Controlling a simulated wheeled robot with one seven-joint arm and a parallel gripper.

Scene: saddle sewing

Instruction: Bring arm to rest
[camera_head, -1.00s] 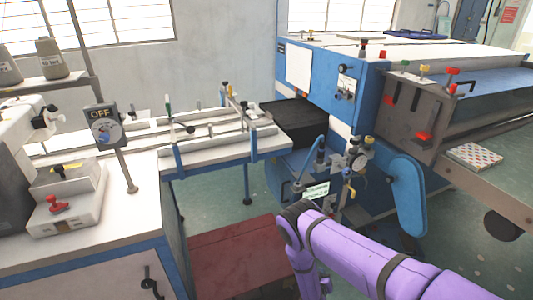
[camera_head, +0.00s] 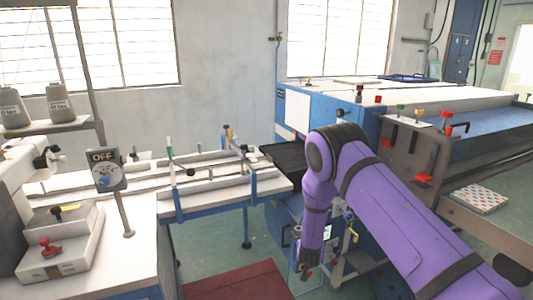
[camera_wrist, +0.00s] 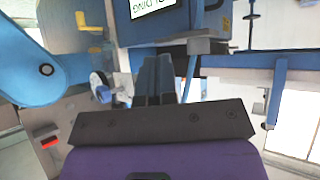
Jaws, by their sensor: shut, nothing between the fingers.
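My purple arm reaches in from the lower right of the head view and bends at a raised elbow, with the forearm hanging down. My gripper (camera_head: 306,272) is at the lower end of the forearm, partly hard to make out against the blue machine (camera_head: 345,108). In the wrist view my gripper (camera_wrist: 156,75) shows as two dark fingers together, with nothing between them. They point at the blue machine's side, near a white label (camera_wrist: 152,7).
A white table with rails (camera_head: 225,185) stands left of my arm. The OFF switch panel (camera_head: 106,169) is on a post over the sewing bench. A dark red mat (camera_head: 235,282) lies on the floor. A patterned pad (camera_head: 480,198) lies at right.

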